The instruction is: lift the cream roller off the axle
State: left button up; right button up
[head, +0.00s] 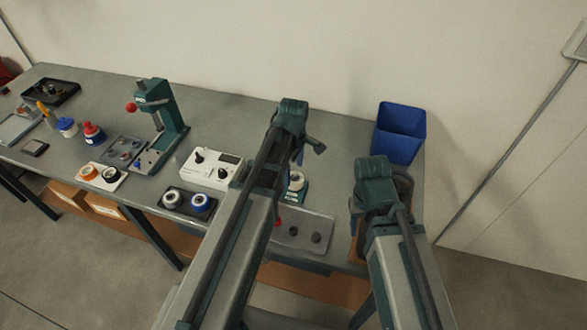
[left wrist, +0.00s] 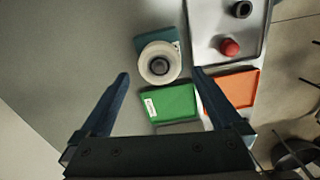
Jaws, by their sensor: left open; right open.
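The cream roller (left wrist: 148,72) is a pale ring seen from above in the left wrist view, around a dark round axle end (left wrist: 159,65) on a teal base (left wrist: 152,40). In the head view the cream roller (head: 296,181) shows partly behind my left arm. My left gripper (left wrist: 161,73) is open and empty, its fingertips spread to either side of the roller in the picture. Whether they are level with it or above it I cannot tell. In the head view my left gripper (head: 307,148) is over the base. My right gripper (head: 377,195) is at the right; its fingertips are mostly hidden.
A grey tray (head: 327,222) with a red knob and dark parts lies in front. Green (left wrist: 170,103) and orange (left wrist: 240,88) trays lie beside the base. A white box with dials (head: 210,168), a green press (head: 165,120) and a blue bin (head: 400,130) stand on the bench.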

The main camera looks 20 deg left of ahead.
aim_at(294, 175)
pick_arm(q)
jog(key=shift+f+b, duration=1.35)
jog(key=shift+f, duration=0.55)
pick_arm(e)
jog(key=shift+f, duration=1.85)
pick_arm(q)
jog(key=shift+r, duration=0.1)
jog(key=c, duration=1.4)
jog(key=o, duration=0.8)
jog(key=c, duration=0.8)
jog(key=shift+o, duration=0.2)
jog(key=shift+r+p, duration=2.6)
jog(key=shift+p, duration=0.05)
pick_arm(e)
jog(key=shift+r, duration=2.65)
